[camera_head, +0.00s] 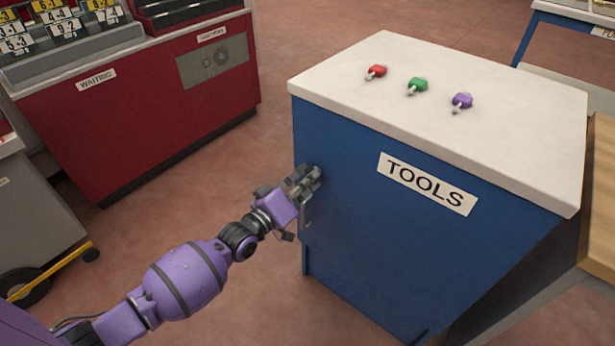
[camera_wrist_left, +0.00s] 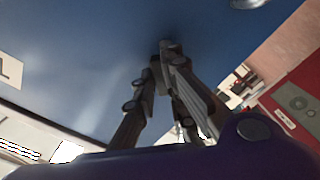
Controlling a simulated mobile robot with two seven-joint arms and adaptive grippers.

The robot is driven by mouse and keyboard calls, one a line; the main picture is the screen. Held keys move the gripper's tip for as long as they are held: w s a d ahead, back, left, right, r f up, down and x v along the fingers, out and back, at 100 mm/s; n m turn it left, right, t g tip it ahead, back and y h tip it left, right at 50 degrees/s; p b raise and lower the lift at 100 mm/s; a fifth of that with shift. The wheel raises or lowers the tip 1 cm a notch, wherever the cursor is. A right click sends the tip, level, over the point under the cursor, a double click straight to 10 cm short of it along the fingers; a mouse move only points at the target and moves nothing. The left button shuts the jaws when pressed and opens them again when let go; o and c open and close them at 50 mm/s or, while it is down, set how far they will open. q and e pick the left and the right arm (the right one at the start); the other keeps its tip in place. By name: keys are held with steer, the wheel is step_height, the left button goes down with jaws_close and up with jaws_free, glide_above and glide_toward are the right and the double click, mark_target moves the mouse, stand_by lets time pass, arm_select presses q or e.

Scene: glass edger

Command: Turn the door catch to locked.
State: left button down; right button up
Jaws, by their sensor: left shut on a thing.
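The blue cabinet (camera_head: 375,235) with a white top and a TOOLS label (camera_head: 428,184) stands right of centre in the head view. My left gripper (camera_head: 312,178) is at the left part of its front face, near the upper left edge. In the left wrist view the fingers (camera_wrist_left: 163,62) come together against the blue face (camera_wrist_left: 80,60), shut on a small dark piece there, which looks like the door catch. The fingers hide most of the catch, so I cannot tell which way it is turned. My right gripper is not in view.
A red WAITING cabinet (camera_head: 130,120) stands at the left. A grey cart (camera_head: 35,215) is at the left edge. Floor between the cabinets is clear.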

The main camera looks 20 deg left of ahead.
arm_select(q)
steer(key=m+p, duration=0.2)
steer(key=m, duration=0.7)
steer(key=shift+m, duration=0.4)
stand_by(0.4)
steer(key=c, duration=1.8)
jaws_free()
steer(key=v, duration=1.2)
